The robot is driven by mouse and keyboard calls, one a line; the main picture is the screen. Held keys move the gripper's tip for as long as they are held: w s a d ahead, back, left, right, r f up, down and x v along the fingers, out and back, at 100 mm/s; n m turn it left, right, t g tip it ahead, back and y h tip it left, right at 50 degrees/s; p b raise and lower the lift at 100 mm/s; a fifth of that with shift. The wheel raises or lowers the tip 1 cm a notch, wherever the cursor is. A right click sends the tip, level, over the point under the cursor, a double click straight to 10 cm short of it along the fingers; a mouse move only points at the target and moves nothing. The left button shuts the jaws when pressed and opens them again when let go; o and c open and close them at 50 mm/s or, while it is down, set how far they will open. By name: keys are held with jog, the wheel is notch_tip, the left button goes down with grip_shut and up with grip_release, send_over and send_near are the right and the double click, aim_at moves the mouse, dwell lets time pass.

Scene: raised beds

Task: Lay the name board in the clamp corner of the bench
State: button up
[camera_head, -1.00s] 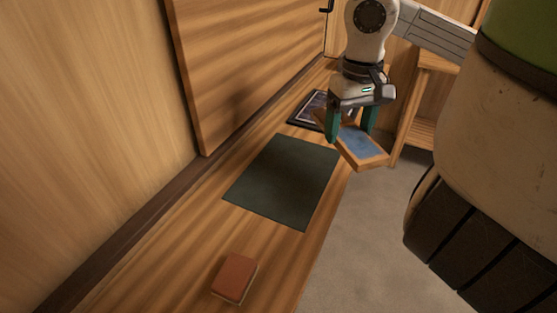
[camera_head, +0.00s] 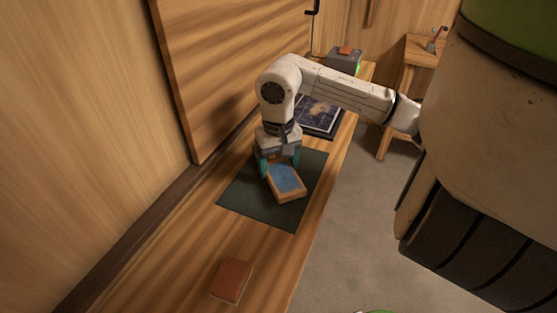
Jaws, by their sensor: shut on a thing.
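My gripper (camera_head: 280,167) is shut on a small wooden-framed board with a blue face (camera_head: 287,180), which looks like the name board. The board is tilted, its near end jutting toward the lower right. It overlaps the dark green mat (camera_head: 245,195) on the wooden bench (camera_head: 185,263). I cannot tell whether it touches the mat or hangs above it. The green fingers are on either side of the board, and its far end is partly hidden by the gripper. No clamp can be clearly made out on the bench.
A reddish-brown block (camera_head: 231,281) lies on the near bench. Behind my gripper lies a dark-framed panel (camera_head: 318,118), and farther back stands a grey box (camera_head: 344,62) with a green light. A wooden stand (camera_head: 412,52) is at the back right. A wall and upright board (camera_head: 230,70) border the left.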

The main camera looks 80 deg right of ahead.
jog(key=shift+f, duration=0.6)
jog(key=shift+f+b, duration=0.2)
jog(key=shift+b, duration=0.1)
jog(key=o, duration=1.1)
jog(key=shift+r, duration=0.2)
